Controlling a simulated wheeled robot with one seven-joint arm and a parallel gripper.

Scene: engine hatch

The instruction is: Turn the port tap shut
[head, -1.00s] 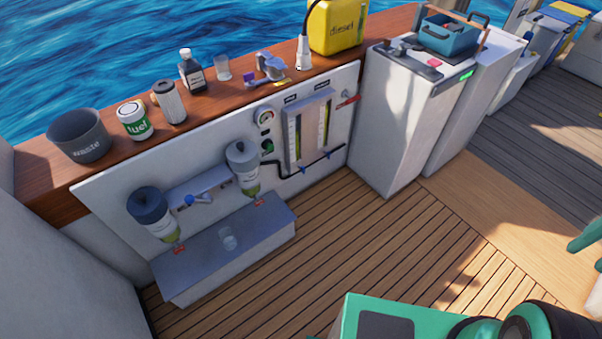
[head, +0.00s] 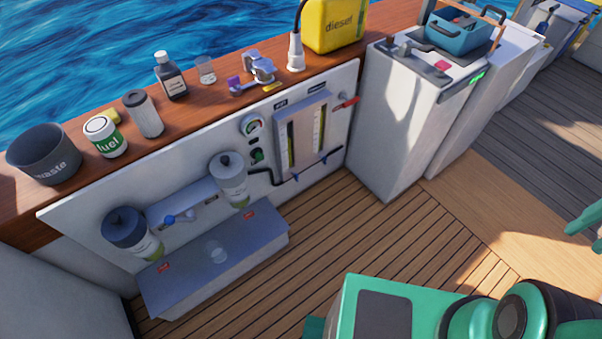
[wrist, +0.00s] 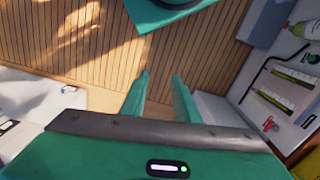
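A white panel carries a double sight gauge (head: 304,135) with two small blue taps below it, a left one (head: 296,177) and a right one (head: 325,160), on a black pipe. A red-handled tap (head: 347,103) sits at the gauge's upper right. I cannot tell from labels which tap is the port one. In the wrist view the gauge (wrist: 290,90) and a red tap (wrist: 270,124) show at the right edge. My gripper (wrist: 160,76) is open and empty over the deck, apart from the panel. Its fingers are not clearly visible in the head view.
Two filter bowls (head: 229,178) flank a blue-knobbed valve (head: 169,219) above a grey ledge (head: 190,270). A wooden shelf (head: 215,97) holds a waste pot, fuel tub, bottle and yellow diesel can (head: 336,25). A white cabinet (head: 400,125) stands right of the panel. The deck is clear.

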